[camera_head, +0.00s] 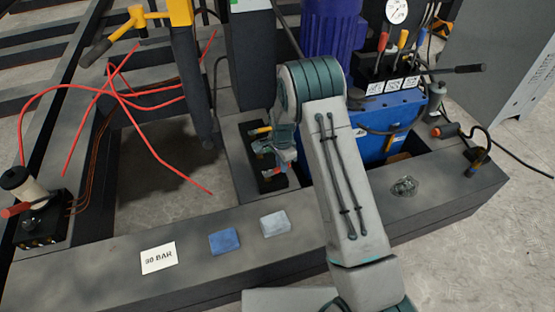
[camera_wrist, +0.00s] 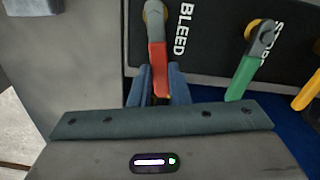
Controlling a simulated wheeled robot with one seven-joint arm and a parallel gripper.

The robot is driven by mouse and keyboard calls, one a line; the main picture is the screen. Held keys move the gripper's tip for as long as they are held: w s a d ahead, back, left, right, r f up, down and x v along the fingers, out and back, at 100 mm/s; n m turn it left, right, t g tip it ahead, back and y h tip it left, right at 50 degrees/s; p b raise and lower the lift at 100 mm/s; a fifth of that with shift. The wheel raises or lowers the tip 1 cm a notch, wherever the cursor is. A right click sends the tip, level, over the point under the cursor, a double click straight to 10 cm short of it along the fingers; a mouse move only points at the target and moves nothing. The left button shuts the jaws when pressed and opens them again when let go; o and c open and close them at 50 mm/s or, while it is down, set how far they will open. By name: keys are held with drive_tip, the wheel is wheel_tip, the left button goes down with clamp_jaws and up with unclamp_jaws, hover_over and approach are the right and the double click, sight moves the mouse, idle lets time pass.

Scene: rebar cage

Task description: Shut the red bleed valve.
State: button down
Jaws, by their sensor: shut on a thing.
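The red bleed valve (camera_wrist: 158,68) has a lever hanging down the picture from a brass pivot, beside the word BLEED on a black plate (camera_wrist: 205,45) in the wrist view. My gripper (camera_wrist: 159,90) has one blue-grey finger on each side of the lever's lower end and is shut on it. In the head view my gripper (camera_head: 284,140) is at the black valve block, behind my arm. A bit of red (camera_head: 283,165) shows under it, and most of the lever is hidden there.
A green lever (camera_wrist: 244,75) and a yellow lever (camera_wrist: 307,92) sit to the right on the same plate. A blue tank (camera_head: 375,130) and purple motor (camera_head: 330,28) stand close behind my arm.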

drive_tip(key=shift+s+d+f+m+p, duration=0.15)
drive_tip(key=shift+s+m+p, duration=0.15)
drive_tip(key=shift+m, duration=0.3)
drive_tip(key=shift+s+d+r+m+p, duration=0.15)
drive_tip(key=shift+s+m, duration=0.25)
drive_tip(key=shift+m, duration=0.2)
drive_tip(key=shift+f, duration=0.15)
drive_tip(key=c, duration=1.4)
unclamp_jaws()
drive_tip(key=shift+o, duration=0.2)
drive_tip(key=shift+r, duration=0.25)
wheel_tip(320, 180, up, 13)
drive_tip(key=p, duration=0.4)
drive_tip(key=shift+r, duration=0.2)
